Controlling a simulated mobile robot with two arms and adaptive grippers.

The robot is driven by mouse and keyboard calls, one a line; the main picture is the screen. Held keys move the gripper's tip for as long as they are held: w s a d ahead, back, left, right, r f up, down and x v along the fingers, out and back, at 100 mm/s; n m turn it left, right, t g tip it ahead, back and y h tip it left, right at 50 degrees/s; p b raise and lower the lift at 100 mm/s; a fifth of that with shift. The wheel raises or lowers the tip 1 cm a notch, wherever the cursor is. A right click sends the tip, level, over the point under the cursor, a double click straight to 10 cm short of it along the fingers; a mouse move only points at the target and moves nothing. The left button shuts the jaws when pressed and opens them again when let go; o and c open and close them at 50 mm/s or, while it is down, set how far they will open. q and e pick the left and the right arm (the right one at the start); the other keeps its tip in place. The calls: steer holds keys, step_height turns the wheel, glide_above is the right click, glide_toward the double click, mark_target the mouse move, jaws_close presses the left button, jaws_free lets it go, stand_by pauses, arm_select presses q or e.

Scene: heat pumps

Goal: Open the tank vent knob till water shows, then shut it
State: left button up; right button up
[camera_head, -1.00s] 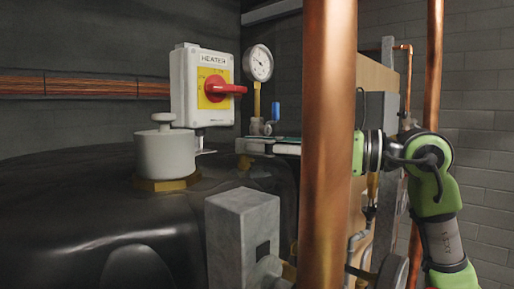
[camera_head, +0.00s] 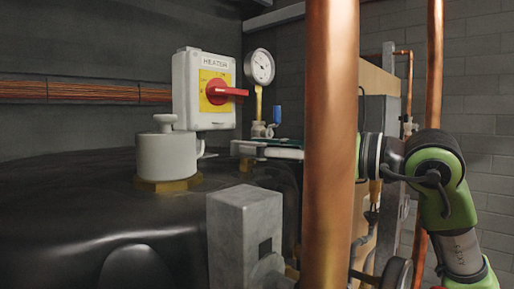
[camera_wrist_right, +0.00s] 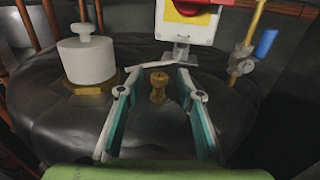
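A small brass vent knob (camera_wrist_right: 158,86) stands on top of the black tank (camera_wrist_right: 215,115). In the right wrist view it sits between the spread fingers of my right gripper (camera_wrist_right: 157,72), with a gap on both sides. The gripper is open and empty. In the head view, my right gripper (camera_head: 240,149) reaches in from the right behind a thick copper pipe, which hides part of it. A bit of the brass knob (camera_head: 246,164) shows just under the fingertips. No water shows at the knob. My left gripper is not in view.
A white capped fitting (camera_head: 166,153) stands on the tank to the left. The heater switch box (camera_head: 188,90), a gauge (camera_head: 260,66) and a blue-handled valve (camera_head: 277,113) are behind. The copper pipe (camera_head: 331,130) and a grey box (camera_head: 228,235) stand in front.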

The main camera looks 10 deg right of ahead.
steer(key=v, duration=1.2)
stand_by(0.3)
